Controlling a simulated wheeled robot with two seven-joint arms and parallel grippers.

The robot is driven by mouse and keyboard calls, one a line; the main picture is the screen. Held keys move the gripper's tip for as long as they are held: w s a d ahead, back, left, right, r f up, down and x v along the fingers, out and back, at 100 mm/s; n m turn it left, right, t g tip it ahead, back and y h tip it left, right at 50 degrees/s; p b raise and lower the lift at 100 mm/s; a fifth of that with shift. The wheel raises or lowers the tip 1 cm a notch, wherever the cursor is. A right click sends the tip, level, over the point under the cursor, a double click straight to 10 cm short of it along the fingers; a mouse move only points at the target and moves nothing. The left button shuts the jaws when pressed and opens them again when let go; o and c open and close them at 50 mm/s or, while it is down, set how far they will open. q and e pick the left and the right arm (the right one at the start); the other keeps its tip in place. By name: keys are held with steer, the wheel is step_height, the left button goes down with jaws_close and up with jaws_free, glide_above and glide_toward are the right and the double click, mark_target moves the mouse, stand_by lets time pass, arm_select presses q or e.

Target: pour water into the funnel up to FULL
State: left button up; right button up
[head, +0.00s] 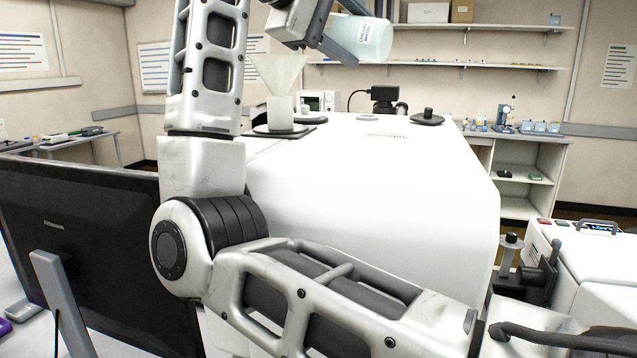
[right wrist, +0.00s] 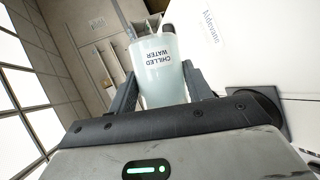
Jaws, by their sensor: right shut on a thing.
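A pale translucent jug labelled CHILLED WATER (head: 368,42) is at the top of the head view, lying tilted well over. My right gripper (head: 338,32) is shut on it and holds it above the white machine, to the right of the funnel. In the right wrist view the jug (right wrist: 162,75) sits between the two dark fingers (right wrist: 162,92), its label upside down. The translucent funnel (head: 279,72) stands over a whitish cylinder (head: 280,112) on the machine's top. No FULL mark or water stream can be made out. My left gripper is out of view.
The large white machine (head: 375,190) fills the middle, with a black knob (head: 427,117) on top. A black monitor (head: 85,250) stands at the left. Shelves (head: 450,62) line the back wall. A white box-shaped device (head: 600,262) is at the right.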

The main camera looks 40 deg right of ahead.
steer(key=shift+r+n, duration=0.5)
steer(key=shift+r, duration=0.15)
stand_by(2.5)
steer(key=shift+s+r+g, duration=0.15)
steer(key=shift+r+g, duration=0.05)
steer(key=shift+g, duration=0.2)
stand_by(1.8)
